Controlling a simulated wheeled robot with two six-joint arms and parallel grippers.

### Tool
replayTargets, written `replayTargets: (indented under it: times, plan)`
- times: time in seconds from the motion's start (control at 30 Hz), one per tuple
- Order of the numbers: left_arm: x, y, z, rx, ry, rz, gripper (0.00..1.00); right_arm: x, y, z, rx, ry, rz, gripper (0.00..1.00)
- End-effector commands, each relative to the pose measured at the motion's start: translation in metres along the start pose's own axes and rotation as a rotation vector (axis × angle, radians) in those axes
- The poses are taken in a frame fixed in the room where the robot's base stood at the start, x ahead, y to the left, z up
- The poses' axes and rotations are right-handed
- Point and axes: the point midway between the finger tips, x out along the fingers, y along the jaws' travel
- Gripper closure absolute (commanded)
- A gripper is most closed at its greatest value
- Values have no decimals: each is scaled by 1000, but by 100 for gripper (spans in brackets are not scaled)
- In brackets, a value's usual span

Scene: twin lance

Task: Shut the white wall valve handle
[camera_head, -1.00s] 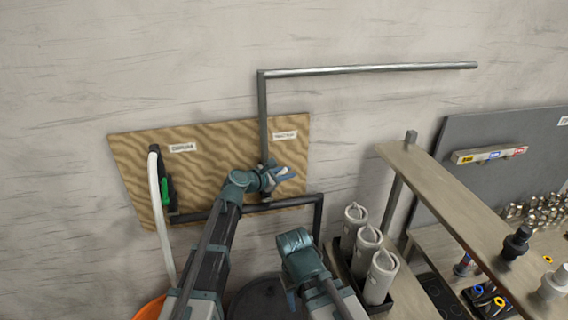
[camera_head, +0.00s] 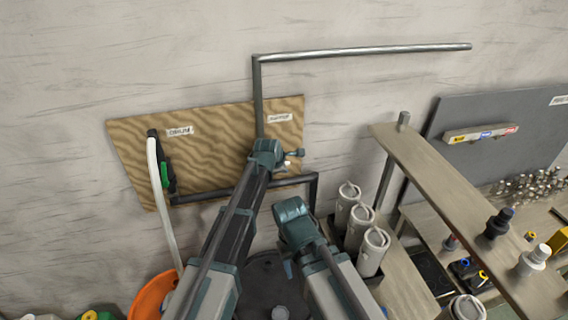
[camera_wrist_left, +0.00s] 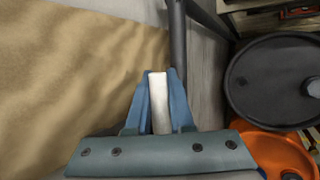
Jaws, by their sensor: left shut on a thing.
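The white valve handle (camera_wrist_left: 159,100) sits between the two blue fingers of my left gripper (camera_wrist_left: 160,104) in the left wrist view. The gripper is shut on it. In the head view, my left gripper (camera_head: 287,163) is at the pipe on the tan wall board (camera_head: 215,150), and my own wrist hides most of the valve. Only a small white bit shows there. My right gripper (camera_head: 288,269) hangs low in front of the board, away from the valve; its fingers are mostly hidden.
A green-handled valve (camera_head: 168,178) with a white hose (camera_head: 160,215) is on the board's left. A grey pipe (camera_head: 360,51) runs above. White canisters (camera_head: 372,250) and a wooden shelf (camera_head: 450,190) stand right. An orange bucket (camera_head: 150,295) and dark drum (camera_head: 262,285) are below.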

Motion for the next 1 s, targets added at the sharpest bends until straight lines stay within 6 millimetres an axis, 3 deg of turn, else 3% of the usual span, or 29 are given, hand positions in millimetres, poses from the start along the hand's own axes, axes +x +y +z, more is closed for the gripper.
replayTargets:
  times: [0.67, 0.7, 0.83, 1.0]
  plan:
    - [2, -4, -2, 30, 48, -15, 100, 0, 0, 0, 1, 0, 0, 50]
    - [2, -4, -2, 30, 47, -15, 76, 0, 0, 0, 1, 0, 0, 50]
    - [2, -3, -2, 30, 47, -14, 53, 0, 0, 0, 1, 0, 0, 50]
    - [2, -3, -2, 30, 46, -12, 49, 0, 0, 0, 1, 0, 0, 50]
